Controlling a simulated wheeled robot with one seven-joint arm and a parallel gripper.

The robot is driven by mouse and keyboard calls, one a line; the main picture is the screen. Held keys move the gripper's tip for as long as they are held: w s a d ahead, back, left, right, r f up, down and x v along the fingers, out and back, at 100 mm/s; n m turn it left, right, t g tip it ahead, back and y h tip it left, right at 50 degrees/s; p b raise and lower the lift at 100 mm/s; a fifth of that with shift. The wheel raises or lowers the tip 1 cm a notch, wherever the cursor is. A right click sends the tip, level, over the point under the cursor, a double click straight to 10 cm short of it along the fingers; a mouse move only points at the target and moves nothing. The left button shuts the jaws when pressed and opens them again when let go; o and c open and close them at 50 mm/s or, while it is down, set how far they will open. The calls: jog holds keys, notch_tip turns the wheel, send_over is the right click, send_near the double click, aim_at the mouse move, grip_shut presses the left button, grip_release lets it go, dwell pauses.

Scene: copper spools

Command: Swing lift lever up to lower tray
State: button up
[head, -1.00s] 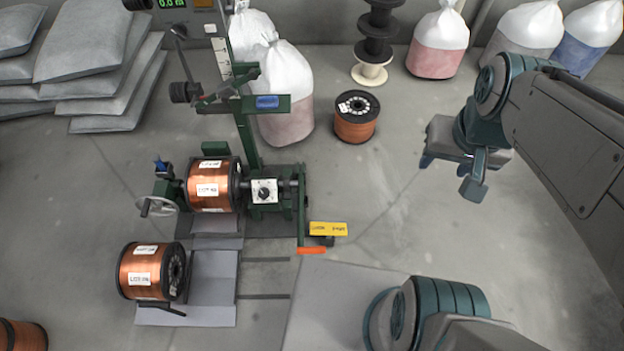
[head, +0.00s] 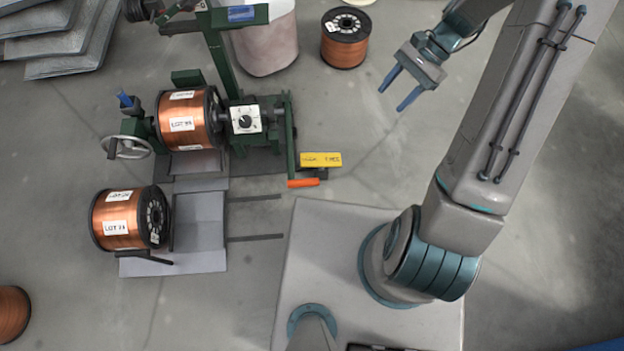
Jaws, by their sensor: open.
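The lever with an orange grip (head: 304,182) is on the right side of the green winding machine (head: 278,155). Its green arm runs down the picture from the machine's side, with the grip at the lower end near the floor. A grey tray (head: 198,162) lies under the copper spool (head: 188,119) in the machine; the gap between spool and tray cannot be judged. My gripper (head: 391,98) is open and empty, its two blue fingers apart. It is up and to the right of the orange grip, clear of the machine.
A yellow label plate (head: 320,160) sits right beside the lever. Another copper spool (head: 120,220) rests at the front left by a grey plate (head: 200,262). A handwheel (head: 128,147) is at the machine's left. A spool (head: 344,38) stands behind. Floor between gripper and machine is clear.

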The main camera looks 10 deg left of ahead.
notch_tip(320, 180, down, 26)
jog(key=w+a+m+g+y+b, duration=0.1)
jog(key=a+m+g+y+b, duration=0.1)
jog(key=m+y+b, duration=0.5)
jog(key=m+t+y+b, duration=0.3)
jog(key=m+y+b, duration=0.2)
jog(key=m+b, duration=0.25)
send_near(311, 182)
jog(key=shift+n, duration=0.35)
jog(key=x, duration=0.3)
jog(key=f+b+x, duration=0.1)
jog(key=x, duration=0.2)
jog(key=b+x, duration=0.1)
jog(key=x, duration=0.2)
jog(key=shift+w+a+f, duration=0.15)
jog(key=shift+a+f, duration=0.05)
jog(key=shift+a, duration=0.3)
